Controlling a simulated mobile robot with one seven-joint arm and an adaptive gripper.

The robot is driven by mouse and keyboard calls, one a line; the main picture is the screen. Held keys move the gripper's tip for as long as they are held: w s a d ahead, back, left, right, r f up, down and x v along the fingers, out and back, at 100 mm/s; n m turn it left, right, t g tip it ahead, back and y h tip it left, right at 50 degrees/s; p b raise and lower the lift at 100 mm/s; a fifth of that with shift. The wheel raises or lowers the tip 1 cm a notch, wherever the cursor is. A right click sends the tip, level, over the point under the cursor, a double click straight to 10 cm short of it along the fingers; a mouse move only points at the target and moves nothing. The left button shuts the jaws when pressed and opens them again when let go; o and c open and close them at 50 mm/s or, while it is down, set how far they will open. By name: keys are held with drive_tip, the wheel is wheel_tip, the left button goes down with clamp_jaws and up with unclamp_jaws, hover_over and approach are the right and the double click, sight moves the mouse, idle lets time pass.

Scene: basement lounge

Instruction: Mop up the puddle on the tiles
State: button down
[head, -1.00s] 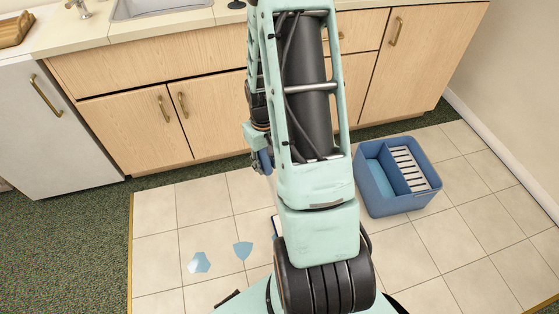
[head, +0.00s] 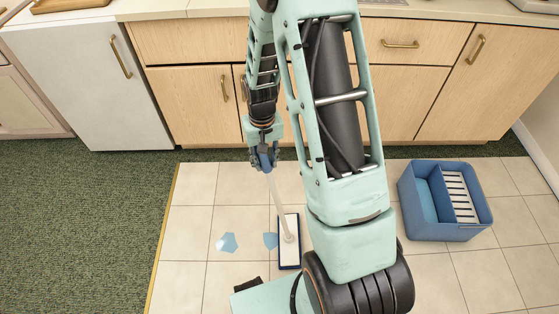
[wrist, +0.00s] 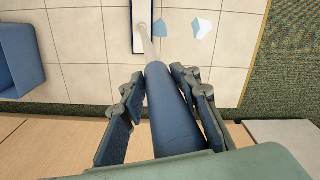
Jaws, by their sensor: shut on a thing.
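The puddle shows as two small light-blue patches on the tiles: a left patch (head: 227,243) and a right patch (head: 270,240). They also show at the top of the wrist view (wrist: 201,25). The mop has a pale shaft, a blue grip (wrist: 172,110) and a flat white, blue-edged head (head: 289,252). Its head lies at floor level just right of the right patch, at or against its edge; I cannot tell if it overlaps. My gripper (head: 263,160) is shut around the blue grip, above and behind the patches, with the shaft slanting down to the head.
A blue bucket (head: 408,198) with a slatted white insert stands on the tiles at the right, apart from the mop. Wooden cabinets (head: 195,105) and a white appliance (head: 90,90) line the back. Green carpet (head: 85,220) borders the tiles at left.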

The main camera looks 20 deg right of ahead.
drive_tip(key=w+a+b, duration=0.1)
drive_tip(key=w+a, duration=0.3)
drive_tip(key=a, duration=0.7)
drive_tip(key=w+a, duration=0.3)
drive_tip(key=a, duration=0.8)
drive_tip(key=w+a+b, duration=0.1)
drive_tip(key=w+a, duration=0.3)
drive_tip(key=a, duration=0.7)
drive_tip(key=shift+s+d+r+p, duration=0.15)
drive_tip(key=shift+r+p, duration=0.65)
drive_tip(key=shift+r, duration=0.4)
drive_tip(key=shift+w+d+r+p, duration=0.1)
drive_tip(key=shift+r+p, duration=0.7)
drive_tip(key=shift+r, duration=0.4)
drive_tip(key=shift+d, duration=0.1)
